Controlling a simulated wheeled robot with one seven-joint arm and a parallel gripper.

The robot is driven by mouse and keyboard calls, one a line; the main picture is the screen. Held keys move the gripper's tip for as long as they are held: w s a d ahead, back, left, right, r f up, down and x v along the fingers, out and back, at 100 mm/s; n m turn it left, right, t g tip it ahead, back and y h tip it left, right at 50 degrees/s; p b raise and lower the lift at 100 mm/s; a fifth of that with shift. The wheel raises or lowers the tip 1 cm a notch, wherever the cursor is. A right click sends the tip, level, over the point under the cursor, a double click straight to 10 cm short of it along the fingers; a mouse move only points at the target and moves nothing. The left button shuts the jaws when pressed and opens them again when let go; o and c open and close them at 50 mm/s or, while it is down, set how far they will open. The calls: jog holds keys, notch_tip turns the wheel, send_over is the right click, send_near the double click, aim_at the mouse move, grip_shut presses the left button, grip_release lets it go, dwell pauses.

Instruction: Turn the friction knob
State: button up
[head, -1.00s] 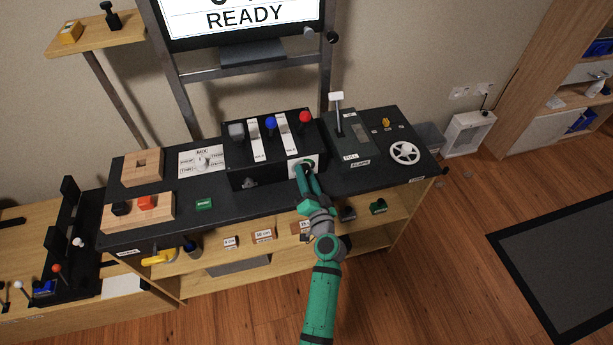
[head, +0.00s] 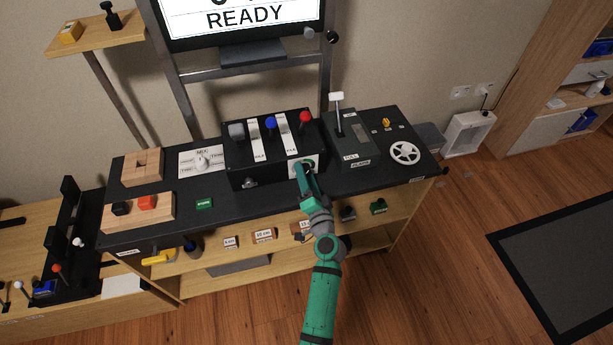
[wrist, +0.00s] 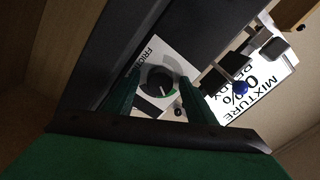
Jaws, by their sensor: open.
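My green gripper (head: 302,167) is right in front of this plate. In the wrist view its two fingers (wrist: 160,97) are apart, one on each side of the knob. I cannot tell whether they touch it.
The black lever box (head: 241,178) carries grey, blue (head: 270,123) and red (head: 305,117) levers. A flap unit (head: 352,142) with a white-topped lever and a white wheel (head: 405,153) stand to the right. A mixture dial (head: 202,161) lies left. The screen reads READY.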

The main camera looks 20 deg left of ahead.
jog(key=v, duration=1)
jog(key=shift+s+d, duration=0.3)
